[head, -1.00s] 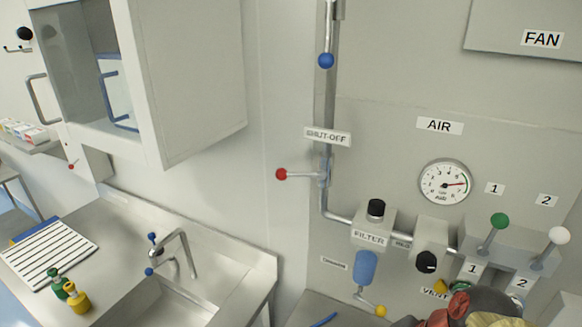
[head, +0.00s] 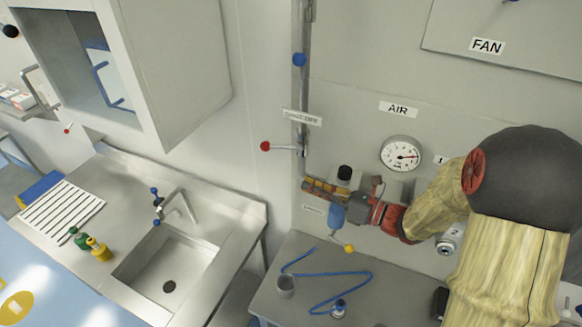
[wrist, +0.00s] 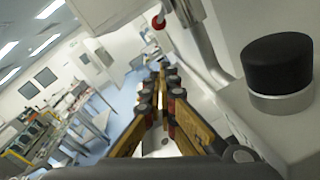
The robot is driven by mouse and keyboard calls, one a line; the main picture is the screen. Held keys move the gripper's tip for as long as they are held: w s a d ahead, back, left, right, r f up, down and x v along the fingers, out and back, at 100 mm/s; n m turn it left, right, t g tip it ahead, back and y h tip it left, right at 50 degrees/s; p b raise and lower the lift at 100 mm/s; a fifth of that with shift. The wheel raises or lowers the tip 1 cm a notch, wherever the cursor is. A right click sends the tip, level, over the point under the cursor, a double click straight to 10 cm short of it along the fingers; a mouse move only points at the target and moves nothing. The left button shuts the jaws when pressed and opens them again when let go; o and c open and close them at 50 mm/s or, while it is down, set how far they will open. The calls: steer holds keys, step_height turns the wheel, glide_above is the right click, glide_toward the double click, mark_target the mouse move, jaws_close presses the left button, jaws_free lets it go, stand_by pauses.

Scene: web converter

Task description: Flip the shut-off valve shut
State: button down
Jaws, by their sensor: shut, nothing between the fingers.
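The shut-off valve lever is a thin rod with a red ball (head: 265,146). It sticks out to the left, about level, from the vertical steel pipe (head: 303,100), just below the SHUT-OFF label (head: 301,117). The red ball also shows at the top of the wrist view (wrist: 158,22). My gripper (head: 308,187) is shut and empty, its fingers pointing left in front of the lower pipe bend. It is below and right of the red ball, apart from it. In the wrist view its fingertips (wrist: 161,78) meet below the ball.
A black filter knob (head: 344,172) is close beside my gripper and large in the wrist view (wrist: 278,62). A blue bowl (head: 331,215) with a yellow-ended lever (head: 349,249) hangs below. The pressure gauge (head: 401,154) is to the right. The space left of the red ball is open above the sink (head: 170,270).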

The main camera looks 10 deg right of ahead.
mark_target(280, 148)
steer(key=w+a+r+p, duration=0.3)
steer(key=w+a, duration=0.4)
steer(key=w, duration=0.1)
steer(key=shift+a+y+b, duration=0.1)
steer(key=shift+y+b, duration=0.2)
steer(key=shift+b, duration=0.25)
